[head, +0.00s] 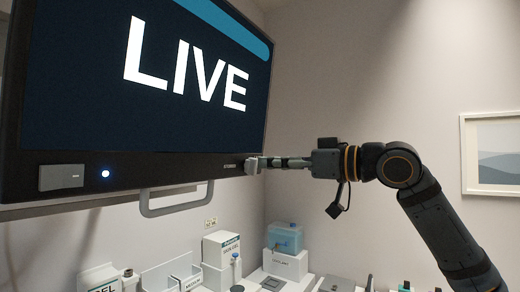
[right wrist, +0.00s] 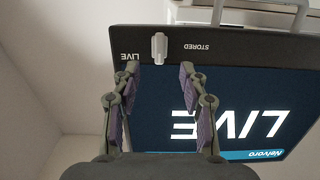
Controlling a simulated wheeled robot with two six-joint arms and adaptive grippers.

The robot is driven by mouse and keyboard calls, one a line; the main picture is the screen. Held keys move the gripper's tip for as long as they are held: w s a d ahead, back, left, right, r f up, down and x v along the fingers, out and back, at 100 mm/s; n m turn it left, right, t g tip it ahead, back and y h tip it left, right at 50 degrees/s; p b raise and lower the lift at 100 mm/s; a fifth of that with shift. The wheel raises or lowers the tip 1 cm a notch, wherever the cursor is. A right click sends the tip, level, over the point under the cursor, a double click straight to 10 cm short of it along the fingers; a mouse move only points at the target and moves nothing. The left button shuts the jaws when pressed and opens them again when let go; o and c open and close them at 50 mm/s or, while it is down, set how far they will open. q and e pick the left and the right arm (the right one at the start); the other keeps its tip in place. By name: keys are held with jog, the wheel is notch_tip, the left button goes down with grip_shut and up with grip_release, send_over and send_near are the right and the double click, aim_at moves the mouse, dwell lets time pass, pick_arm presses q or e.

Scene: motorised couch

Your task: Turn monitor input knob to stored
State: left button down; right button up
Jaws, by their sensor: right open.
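The monitor (head: 60,110) shows LIVE in large white letters on a dark blue screen. Its input knob (head: 252,166) sits at the right end of the lower bezel. In the right wrist view the knob (right wrist: 159,47) is a pale, narrow grip between the printed words LIVE and STORED; which word it points to I cannot tell. My right gripper (head: 262,163) is at the knob in the head view. In the wrist view its purple-padded fingers (right wrist: 159,70) are spread apart, one toward each side of the knob, with nothing between the pads. My left gripper is out of view.
A grey button (head: 62,177) and a lit blue-white indicator (head: 105,174) are on the bezel's left. A grey handle (head: 178,207) hangs below the monitor. Beneath are white boxes (head: 221,250) and a blue-topped container (head: 286,238). A framed picture (head: 491,153) hangs at right.

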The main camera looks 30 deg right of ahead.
aim_at(251, 167)
jog(key=p+x, duration=0.2)
jog(key=x, duration=0.2)
jog(key=shift+w, duration=0.3)
jog(key=shift+s, duration=0.15)
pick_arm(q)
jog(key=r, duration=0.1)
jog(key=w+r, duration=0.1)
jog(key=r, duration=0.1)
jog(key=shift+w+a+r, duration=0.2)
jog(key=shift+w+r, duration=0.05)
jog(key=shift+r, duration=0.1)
pick_arm(e)
grip_shut()
